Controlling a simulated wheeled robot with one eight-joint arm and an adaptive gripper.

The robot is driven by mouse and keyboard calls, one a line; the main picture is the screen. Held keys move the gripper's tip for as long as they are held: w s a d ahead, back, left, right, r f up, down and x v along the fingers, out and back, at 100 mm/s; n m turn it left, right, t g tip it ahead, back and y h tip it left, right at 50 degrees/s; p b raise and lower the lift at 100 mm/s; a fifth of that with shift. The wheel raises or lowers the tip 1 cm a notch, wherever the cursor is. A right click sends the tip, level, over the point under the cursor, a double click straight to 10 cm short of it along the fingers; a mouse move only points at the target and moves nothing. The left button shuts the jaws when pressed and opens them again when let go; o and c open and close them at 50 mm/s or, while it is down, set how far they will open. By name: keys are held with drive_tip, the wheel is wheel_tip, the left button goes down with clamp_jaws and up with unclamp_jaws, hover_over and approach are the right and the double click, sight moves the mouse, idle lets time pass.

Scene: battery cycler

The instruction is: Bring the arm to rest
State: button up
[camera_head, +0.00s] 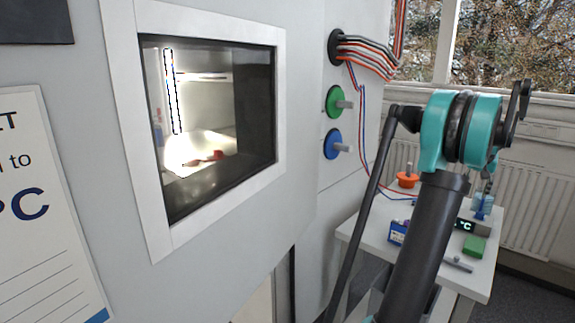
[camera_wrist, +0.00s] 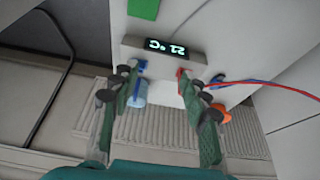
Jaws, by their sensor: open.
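My arm (camera_head: 425,240) rises from the bottom of the head view to a teal joint at the right, over a white table. My gripper (camera_wrist: 160,72) shows in the wrist view with its two dark green fingers spread apart and nothing held between them. Beyond the fingertips lies a grey unit with a lit display (camera_wrist: 167,46) reading 21 °C, upside down in that view. The gripper appears apart from it, but the exact gap cannot be told. In the head view I cannot clearly make out the fingers.
The white table (camera_head: 355,238) carries a blue box (camera_head: 397,233), a green block (camera_head: 474,246), an orange item (camera_head: 408,181) and a blue container (camera_head: 483,206). A large grey cabinet with a lit window (camera_head: 205,120) stands left. Cables (camera_head: 365,52) hang from it. A radiator (camera_head: 535,215) stands behind.

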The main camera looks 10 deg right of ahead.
drive_tip(key=w+a+f+n+t+y, duration=0.1)
drive_tip(key=a+f+n, duration=0.15)
drive_tip(key=a, duration=1.35)
drive_tip(key=w+a+f+n, duration=0.15)
drive_tip(key=a+f, duration=0.25)
drive_tip(key=a, duration=1.3)
drive_tip(key=s+a+f+n, duration=0.2)
drive_tip(key=s+a+f, duration=0.2)
drive_tip(key=s+a, duration=0.3)
drive_tip(key=s+a+f+n+y, duration=0.1)
drive_tip(key=s+a+f, duration=0.4)
drive_tip(key=a, duration=0.5)
drive_tip(key=s+a+f+n+y, duration=0.1)
drive_tip(key=s+a+f+n, duration=0.1)
drive_tip(key=s+a+f, duration=0.3)
drive_tip(key=s+a, duration=0.4)
drive_tip(key=shift+s+f+n, duration=0.25)
drive_tip(key=shift+s+n, duration=0.05)
drive_tip(key=shift+s, duration=0.05)
drive_tip(key=shift+d, duration=0.1)
